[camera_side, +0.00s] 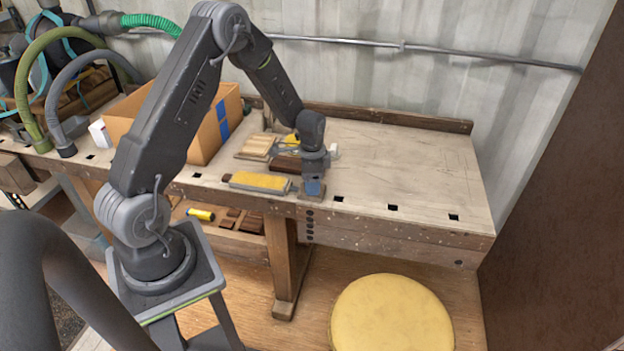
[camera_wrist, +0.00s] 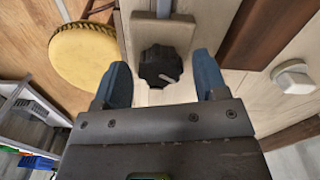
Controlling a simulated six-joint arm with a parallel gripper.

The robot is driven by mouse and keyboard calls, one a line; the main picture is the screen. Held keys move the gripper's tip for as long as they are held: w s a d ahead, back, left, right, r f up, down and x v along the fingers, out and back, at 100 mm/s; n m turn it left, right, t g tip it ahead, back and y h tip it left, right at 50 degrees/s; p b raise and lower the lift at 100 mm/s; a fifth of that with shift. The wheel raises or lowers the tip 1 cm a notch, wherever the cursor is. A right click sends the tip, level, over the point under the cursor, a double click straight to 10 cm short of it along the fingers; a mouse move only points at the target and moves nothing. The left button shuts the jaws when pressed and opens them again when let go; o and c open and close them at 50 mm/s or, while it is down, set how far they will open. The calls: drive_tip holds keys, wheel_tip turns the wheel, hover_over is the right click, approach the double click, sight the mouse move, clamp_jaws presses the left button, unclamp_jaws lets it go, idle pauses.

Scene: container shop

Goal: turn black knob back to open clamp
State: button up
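The black knob (camera_wrist: 160,66) shows in the wrist view as a dark lobed disc on a pale wooden clamp block (camera_wrist: 160,32), with a metal bar above it. My gripper (camera_wrist: 160,70) is open, with one blue finger on each side of the knob. Gaps show between both fingers and the knob, so neither appears to touch it. In the side view my gripper (camera_side: 313,187) points down at the front edge of the workbench (camera_side: 400,165). The knob is hidden or too small to make out there.
A yellow-topped block (camera_side: 260,181) lies left of my gripper. Wooden boards (camera_side: 256,147) and a cardboard box (camera_side: 170,125) are behind it. A white piece (camera_wrist: 294,77) is at right in the wrist view. The bench's right side is clear. A yellow round stool (camera_side: 392,315) stands in front.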

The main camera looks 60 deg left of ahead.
drive_tip(key=c, duration=0.8)
drive_tip(key=shift+c, duration=0.2)
drive_tip(key=shift+n, duration=0.4)
drive_tip(key=n, duration=0.4)
drive_tip(key=shift+n, duration=0.3)
drive_tip(key=n, duration=0.4)
drive_tip(key=shift+n, duration=0.3)
drive_tip(key=n, duration=1.3)
